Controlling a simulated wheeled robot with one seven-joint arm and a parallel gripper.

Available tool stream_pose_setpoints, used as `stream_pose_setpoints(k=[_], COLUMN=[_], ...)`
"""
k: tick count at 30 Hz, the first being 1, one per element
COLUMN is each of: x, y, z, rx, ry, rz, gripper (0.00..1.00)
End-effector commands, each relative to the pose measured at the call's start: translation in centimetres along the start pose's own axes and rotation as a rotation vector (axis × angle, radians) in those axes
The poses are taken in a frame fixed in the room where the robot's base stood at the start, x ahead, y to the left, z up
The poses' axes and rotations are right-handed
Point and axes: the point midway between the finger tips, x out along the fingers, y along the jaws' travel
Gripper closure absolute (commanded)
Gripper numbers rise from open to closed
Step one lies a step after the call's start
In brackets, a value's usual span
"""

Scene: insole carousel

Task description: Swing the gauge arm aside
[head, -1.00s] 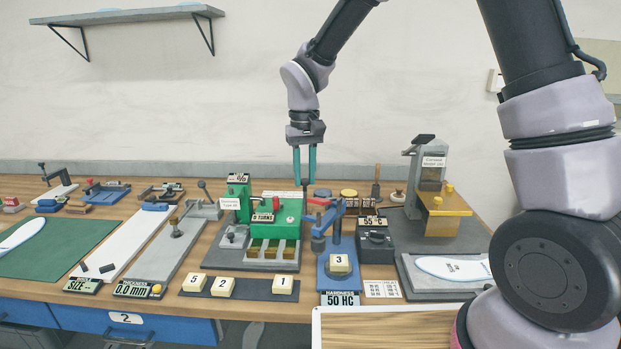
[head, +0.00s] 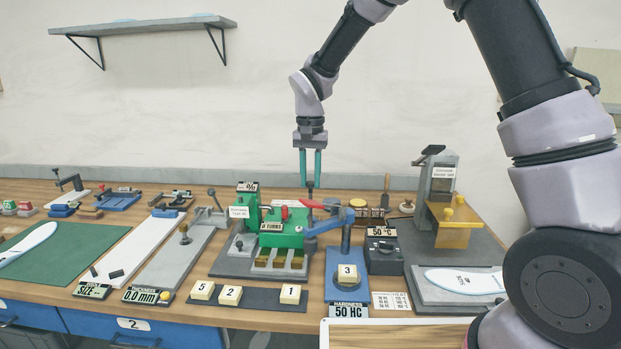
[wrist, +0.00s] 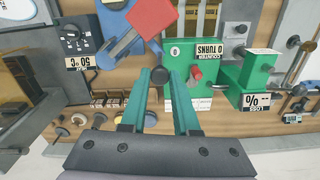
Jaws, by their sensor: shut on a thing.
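The gauge arm is a blue arm (head: 322,227) with a red bar (head: 325,205), on the post of the blue hardness gauge (head: 334,262). It points left, off its base and over the front right of the green machine. My gripper (head: 310,184) points straight down, its teal fingers closed about a dark upright knob at the red bar's left end. The wrist view shows the dark knob (wrist: 160,74) between the fingertips, beside the red bar (wrist: 153,18). A block marked 3 (head: 347,274) sits on the gauge base, uncovered from above. The readout says 50 HC.
The green turns-counter machine (head: 282,238) stands left of the gauge. A dark 50 °C box (head: 383,254) stands close on its right. Blocks 5, 2 and 1 lie on a dark strip (head: 260,300) in front. A white insole (head: 462,281) lies at right.

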Motion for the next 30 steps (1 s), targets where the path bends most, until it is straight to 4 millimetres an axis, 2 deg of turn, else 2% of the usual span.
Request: stream_pose_setpoints(k=[8, 9, 10, 11, 22, 26, 30], x=[-0.1, -0.1, -0.1, -0.1, -0.5, -2.3, -5.2], y=[-0.1, -0.1, -0.1, -0.1, 0.0, -0.1, -0.1], z=[0.0, 0.0, 0.0, 0.0, 0.0, -0.1, -0.1], rx=[-0.001, -0.001, -0.001, -0.001, -0.001, 0.001, 0.0], ry=[0.002, 0.001, 0.001, 0.001, 0.001, 0.003, 0.004], rz=[-0.002, -0.002, -0.002, -0.001, -0.001, -0.003, -0.004], gripper=[1.0, 0.55, 0.44, 0.41, 0.41, 0.41, 0.41])
